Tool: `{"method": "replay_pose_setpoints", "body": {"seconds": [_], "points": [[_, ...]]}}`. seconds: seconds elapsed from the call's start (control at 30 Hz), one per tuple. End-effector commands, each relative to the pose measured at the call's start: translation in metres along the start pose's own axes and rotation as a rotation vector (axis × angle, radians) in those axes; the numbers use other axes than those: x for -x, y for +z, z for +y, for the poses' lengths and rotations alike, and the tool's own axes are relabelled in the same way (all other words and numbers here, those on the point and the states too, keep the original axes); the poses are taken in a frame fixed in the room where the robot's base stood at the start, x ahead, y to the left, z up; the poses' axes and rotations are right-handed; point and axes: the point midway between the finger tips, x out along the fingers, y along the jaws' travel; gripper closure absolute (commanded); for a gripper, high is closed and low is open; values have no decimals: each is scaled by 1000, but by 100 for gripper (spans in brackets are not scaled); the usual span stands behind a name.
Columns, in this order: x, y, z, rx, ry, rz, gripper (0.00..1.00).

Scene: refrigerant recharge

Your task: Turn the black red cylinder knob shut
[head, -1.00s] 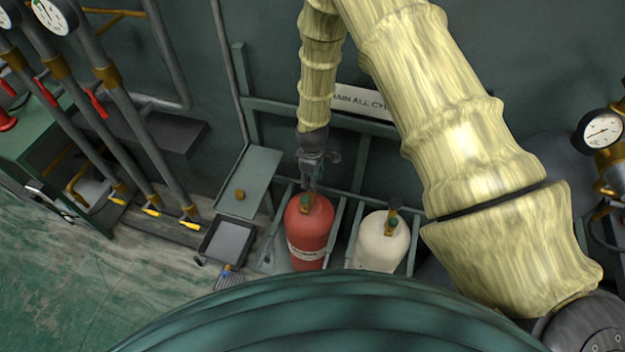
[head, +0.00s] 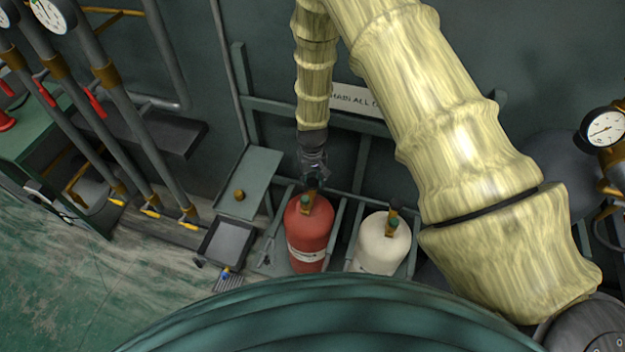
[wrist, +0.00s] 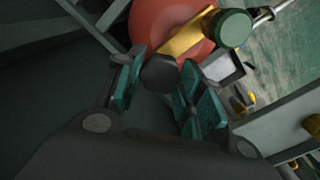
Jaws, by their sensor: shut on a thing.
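The red cylinder (head: 307,240) stands upright in a rack at the back wall, with a brass valve on top. In the wrist view the red cylinder (wrist: 165,20) lies beyond the fingers, with its brass valve (wrist: 187,37) and a round green cap (wrist: 233,28). The black knob (wrist: 160,73) is at the near end of the valve, between the fingertips. My gripper (head: 313,184) reaches down from behind the cylinder's top and is shut on the knob; its teal-padded fingers (wrist: 163,78) lie on either side. In the head view the knob is hard to make out.
A white cylinder (head: 382,246) with its own brass valve stands close to the right. Green rack bars (head: 341,225) flank the cylinders. A dark tray (head: 228,243) and a grey-green shelf (head: 249,185) are to the left. Pipes with gauges stand farther left.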

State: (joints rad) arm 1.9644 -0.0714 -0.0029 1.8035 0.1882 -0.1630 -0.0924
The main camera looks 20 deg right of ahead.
Motion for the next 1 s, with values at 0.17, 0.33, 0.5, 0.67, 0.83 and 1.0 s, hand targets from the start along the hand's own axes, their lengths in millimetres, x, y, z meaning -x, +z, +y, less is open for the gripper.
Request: {"method": "replay_pose_setpoints", "body": {"seconds": [0.17, 0.33, 0.5, 0.67, 0.83, 1.0], "points": [[0, 0, 0, -166, 1, 0, 86], [0, 0, 1, -328, 2, 0, 86], [0, 0, 1, -490, 1, 1, 86], [1, 0, 1, -642, 1, 1, 86], [1, 0, 1, -798, 1, 2, 86], [1, -1, 2, -936, 1, 2, 86]]}}
